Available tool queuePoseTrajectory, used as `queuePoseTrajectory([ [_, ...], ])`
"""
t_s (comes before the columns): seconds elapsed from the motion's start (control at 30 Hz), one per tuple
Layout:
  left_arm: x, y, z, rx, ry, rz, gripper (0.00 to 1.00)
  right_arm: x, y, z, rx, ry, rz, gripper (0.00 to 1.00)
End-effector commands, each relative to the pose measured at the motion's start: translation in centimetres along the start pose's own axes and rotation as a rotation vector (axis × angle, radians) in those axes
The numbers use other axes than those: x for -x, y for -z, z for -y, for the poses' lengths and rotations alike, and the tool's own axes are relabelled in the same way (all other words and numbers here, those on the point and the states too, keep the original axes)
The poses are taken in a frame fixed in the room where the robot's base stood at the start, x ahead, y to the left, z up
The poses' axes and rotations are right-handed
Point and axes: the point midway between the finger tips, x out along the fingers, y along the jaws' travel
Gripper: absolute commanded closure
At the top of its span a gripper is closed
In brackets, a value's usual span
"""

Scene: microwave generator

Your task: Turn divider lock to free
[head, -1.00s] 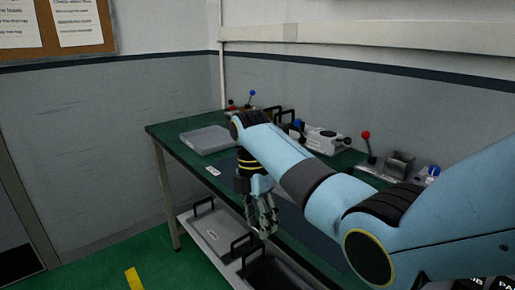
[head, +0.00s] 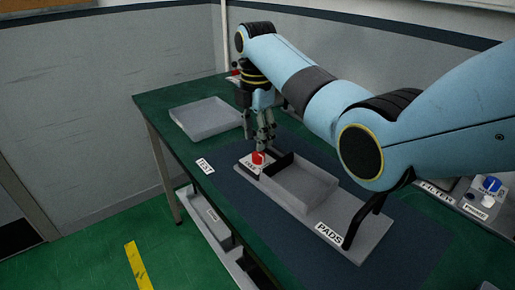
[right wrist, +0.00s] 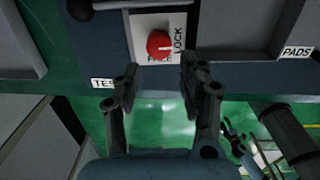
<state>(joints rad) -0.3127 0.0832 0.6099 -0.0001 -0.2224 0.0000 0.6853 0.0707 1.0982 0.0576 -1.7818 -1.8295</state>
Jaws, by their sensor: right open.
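The divider lock is a red knob (head: 258,158) on a white plate at the left end of the grey PADS tray (head: 345,215). In the right wrist view the red knob (right wrist: 158,42) has a pale mark pointing right, toward the word LOCK; other lettering is partly covered. My right gripper (head: 264,142) points down just behind and above the knob. In the right wrist view the right gripper (right wrist: 158,70) is open and empty, with the knob beyond the gap between its fingertips. Contact is not visible. A dark divider (head: 280,164) stands beside the plate. My left gripper is not in view.
A grey empty tray (head: 206,117) lies at the table's far left. A TEST label (head: 205,166) is near the front edge. A panel with a blue knob (head: 491,184) stands at the right. Bins sit on the lower shelf. My right arm hides the table's back.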

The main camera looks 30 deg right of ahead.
Motion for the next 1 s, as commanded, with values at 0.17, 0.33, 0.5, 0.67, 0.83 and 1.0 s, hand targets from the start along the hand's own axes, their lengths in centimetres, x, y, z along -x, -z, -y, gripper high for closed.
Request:
queuePoseTrajectory([
  [0.17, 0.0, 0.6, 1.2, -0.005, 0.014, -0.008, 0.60, -3.3, -0.1, 0.1, -0.001, 0.004, 0.001, 0.58],
  [0.33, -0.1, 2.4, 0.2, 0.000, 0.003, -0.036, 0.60, -5.0, -0.1, 0.1, -0.001, 0.002, 0.001, 0.58],
  [0.5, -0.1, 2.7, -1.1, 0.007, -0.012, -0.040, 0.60, -5.4, -0.1, 0.1, -0.001, 0.000, 0.001, 0.58],
  [0.67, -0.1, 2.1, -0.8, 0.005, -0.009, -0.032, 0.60, -5.4, -0.1, 0.1, -0.001, 0.000, 0.002, 0.58],
  [0.83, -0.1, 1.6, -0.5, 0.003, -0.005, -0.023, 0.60, -5.3, -0.1, 0.1, -0.001, 0.000, 0.001, 0.81],
  [1.0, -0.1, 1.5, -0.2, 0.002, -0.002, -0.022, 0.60, -5.3, -0.1, 0.1, -0.001, 0.000, 0.001, 1.00],
])
